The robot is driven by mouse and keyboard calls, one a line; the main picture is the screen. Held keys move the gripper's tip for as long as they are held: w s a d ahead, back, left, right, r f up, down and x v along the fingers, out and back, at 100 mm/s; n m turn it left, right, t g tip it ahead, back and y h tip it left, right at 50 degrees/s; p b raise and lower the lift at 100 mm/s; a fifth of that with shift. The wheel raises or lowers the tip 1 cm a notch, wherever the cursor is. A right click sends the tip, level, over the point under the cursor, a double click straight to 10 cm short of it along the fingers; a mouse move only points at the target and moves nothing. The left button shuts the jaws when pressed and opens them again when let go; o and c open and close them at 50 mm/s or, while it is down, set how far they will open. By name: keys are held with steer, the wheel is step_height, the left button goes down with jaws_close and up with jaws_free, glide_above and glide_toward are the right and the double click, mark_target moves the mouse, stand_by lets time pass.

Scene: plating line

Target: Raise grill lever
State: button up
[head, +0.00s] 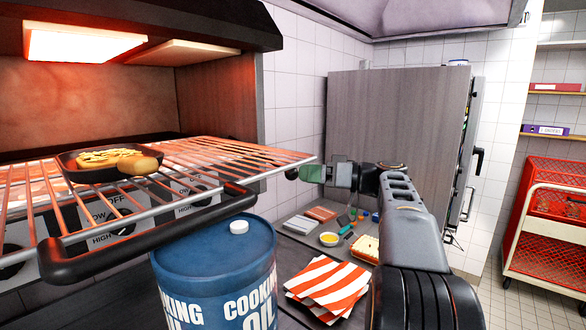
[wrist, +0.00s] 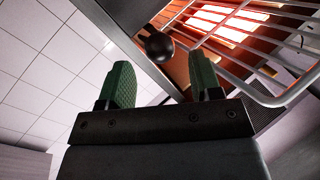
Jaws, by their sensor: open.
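The grill lever shows as a black ball knob (wrist: 157,46) in the wrist view, just beyond my fingertips and between their lines. In the head view the dark knob (head: 291,174) sits at the right side of the grill, close to the tips of my gripper (head: 310,173). My gripper (wrist: 160,82) is open, its two green fingers spread apart with nothing between them. The knob looks apart from both fingers. The lever's shaft is mostly hidden. The grill rack (head: 233,153) is a wire shelf under a glowing heater (head: 84,40).
A dark pan (head: 75,176) with food lies on the rack, which has a black front handle (head: 100,252). A blue cooking oil drum (head: 215,270) stands below. A striped cloth (head: 328,285) and small items lie on the counter. A grey cabinet (head: 395,115) stands behind.

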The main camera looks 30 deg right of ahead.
mark_target(292, 173)
steer(key=shift+p+x, duration=0.55)
steer(key=shift+x, duration=1.6)
jaws_close()
